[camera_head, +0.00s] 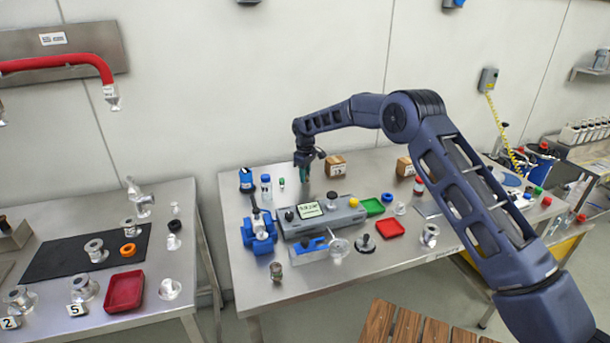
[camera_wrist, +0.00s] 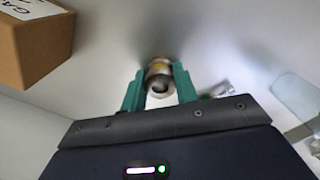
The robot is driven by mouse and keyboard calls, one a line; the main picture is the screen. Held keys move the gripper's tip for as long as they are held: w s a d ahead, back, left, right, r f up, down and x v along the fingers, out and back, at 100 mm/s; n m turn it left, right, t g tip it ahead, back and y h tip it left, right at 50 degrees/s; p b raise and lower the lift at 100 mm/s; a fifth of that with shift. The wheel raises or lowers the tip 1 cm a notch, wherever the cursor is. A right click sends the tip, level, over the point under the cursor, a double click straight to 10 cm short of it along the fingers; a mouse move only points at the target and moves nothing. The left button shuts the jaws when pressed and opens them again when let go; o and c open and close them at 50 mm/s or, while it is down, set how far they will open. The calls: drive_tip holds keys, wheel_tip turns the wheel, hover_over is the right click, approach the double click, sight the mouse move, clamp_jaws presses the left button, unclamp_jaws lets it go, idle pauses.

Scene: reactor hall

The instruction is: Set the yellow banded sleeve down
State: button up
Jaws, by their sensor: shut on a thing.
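The yellow banded sleeve (camera_wrist: 158,69) shows in the wrist view as a short metal ring with a dull yellow band and an open bore. It sits between the teal fingertips of my gripper (camera_wrist: 160,86), which is shut on it. In the head view my gripper (camera_head: 304,176) points down over the back of the middle steel table (camera_head: 345,268), left of a cardboard box. The sleeve is too small and hidden to make out there. I cannot tell whether it touches the table top.
The cardboard box (camera_head: 335,166) is close to my gripper and also shows in the wrist view (camera_wrist: 38,40). Blue-capped bottles (camera_head: 266,186) stand to the left.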

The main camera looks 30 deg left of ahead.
drive_tip(key=o, duration=1)
wheel_tip(320, 180, up, 12)
drive_tip(key=shift+r, duration=0.15)
